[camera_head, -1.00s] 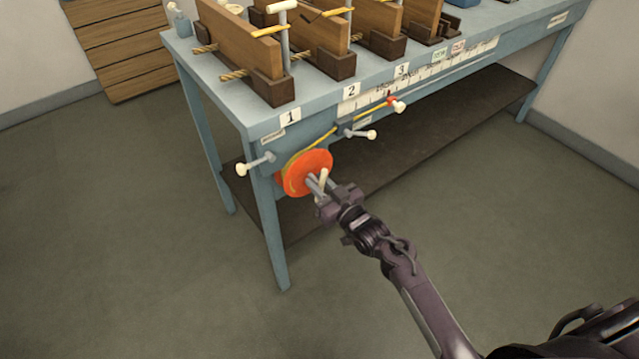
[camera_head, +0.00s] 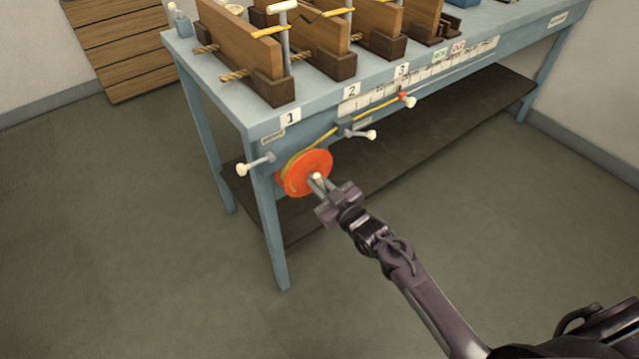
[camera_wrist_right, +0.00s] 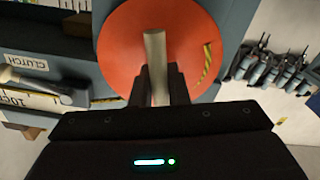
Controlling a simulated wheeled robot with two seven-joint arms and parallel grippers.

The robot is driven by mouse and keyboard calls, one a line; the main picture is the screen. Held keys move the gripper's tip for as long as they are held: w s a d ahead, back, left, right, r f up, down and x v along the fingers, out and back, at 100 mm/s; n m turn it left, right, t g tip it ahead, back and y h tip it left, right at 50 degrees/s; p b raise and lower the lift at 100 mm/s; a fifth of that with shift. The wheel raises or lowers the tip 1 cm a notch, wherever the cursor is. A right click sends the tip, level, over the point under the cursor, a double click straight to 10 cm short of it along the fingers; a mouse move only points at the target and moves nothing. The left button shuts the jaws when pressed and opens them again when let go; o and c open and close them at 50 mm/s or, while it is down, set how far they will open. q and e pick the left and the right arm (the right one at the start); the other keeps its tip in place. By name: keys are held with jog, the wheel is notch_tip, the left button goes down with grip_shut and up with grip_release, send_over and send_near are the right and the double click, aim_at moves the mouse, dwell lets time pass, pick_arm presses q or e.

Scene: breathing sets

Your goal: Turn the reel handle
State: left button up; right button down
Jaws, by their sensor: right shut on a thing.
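The orange reel (camera_head: 308,172) is mounted on the front of the blue bench, near its left leg, with a yellow cord running up from it to the right. My right gripper (camera_head: 317,184) is at the reel's face, shut on the pale reel handle (camera_head: 318,178). In the right wrist view the handle (camera_wrist_right: 155,60) stands between the two dark fingers (camera_wrist_right: 160,84), with the orange disc (camera_wrist_right: 120,40) behind it. My left gripper is not in view.
A lever with a white knob (camera_head: 242,169) sticks out left of the reel, and the clutch lever (camera_head: 369,134) sits to its upper right. A ruler scale (camera_head: 440,70) with a red marker (camera_head: 403,96) runs along the bench edge. Wooden boards (camera_head: 245,45) stand on top.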

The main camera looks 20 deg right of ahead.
jog(key=n, duration=0.4)
jog(key=shift+n, duration=0.3)
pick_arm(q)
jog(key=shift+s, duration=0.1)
pick_arm(e)
jog(key=shift+n, duration=1.4)
jog(key=c, duration=1.3)
grip_release()
jog(key=shift+c, duration=0.2)
